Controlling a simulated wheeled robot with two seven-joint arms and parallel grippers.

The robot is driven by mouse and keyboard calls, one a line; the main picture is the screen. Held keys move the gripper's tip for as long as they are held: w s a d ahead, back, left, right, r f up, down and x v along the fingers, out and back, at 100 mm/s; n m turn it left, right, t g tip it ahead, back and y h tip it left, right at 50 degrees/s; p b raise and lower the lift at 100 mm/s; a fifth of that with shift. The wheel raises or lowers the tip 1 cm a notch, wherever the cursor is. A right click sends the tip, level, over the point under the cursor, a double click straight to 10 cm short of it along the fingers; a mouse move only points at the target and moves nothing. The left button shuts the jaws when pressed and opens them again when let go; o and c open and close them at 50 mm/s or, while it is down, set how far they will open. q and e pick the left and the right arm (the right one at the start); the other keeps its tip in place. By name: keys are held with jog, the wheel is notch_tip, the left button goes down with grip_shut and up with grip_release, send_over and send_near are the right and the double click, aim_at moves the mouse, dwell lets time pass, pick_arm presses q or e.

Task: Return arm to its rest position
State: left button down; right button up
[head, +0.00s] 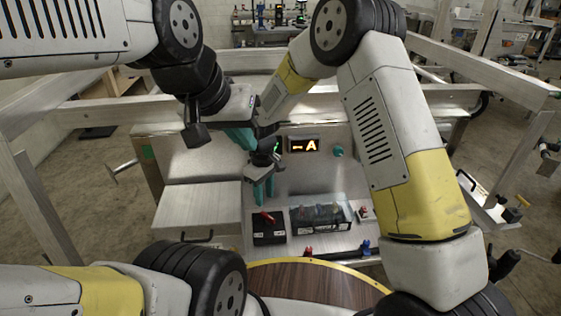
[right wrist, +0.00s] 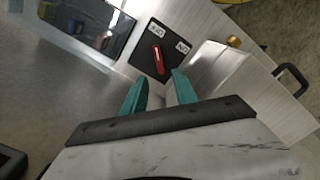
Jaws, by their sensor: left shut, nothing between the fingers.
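My left gripper (head: 241,138) is the higher one, with its teal fingers shut and empty in front of the metal panel. My right gripper (head: 264,191) is lower, its teal fingers pointing down just above a black switch box (head: 268,228) with a red knob. In the right wrist view, the fingers of my right gripper (right wrist: 158,88) are apart with nothing between them. The red knob (right wrist: 157,59) lies beyond the fingertips, apart from them. Which arm the task means cannot be told from the frames.
A lit display (head: 304,145) shows orange characters beside a green button (head: 337,150). A clear-covered box (head: 320,214) sits right of the switch box. A metal box (head: 195,207) with a black handle stands to the left. Aluminium trailer rails (head: 445,58) surround the workspace.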

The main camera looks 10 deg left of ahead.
jog(key=shift+r, duration=0.1)
jog(key=s+d+r+m+t+y, duration=0.1)
jog(key=d+r+m, duration=0.2)
jog(key=d+r, duration=0.6)
jog(key=d+r+m+t, duration=0.1)
jog(key=d+r+m, duration=0.1)
jog(key=d+r, duration=0.75)
jog(key=s+d+r+m+t, duration=0.2)
jog(key=s+d+r, duration=0.3)
jog(key=s, duration=0.3)
jog(key=s+d+r+m+t+y, duration=0.1)
jog(key=s+d+r+m, duration=0.3)
jog(key=s, duration=0.5)
jog(key=shift+d+r+m+t, duration=0.4)
jog(key=shift+d+r+t, duration=0.2)
jog(key=shift+d+r, duration=0.75)
jog(key=shift+a, duration=0.1)
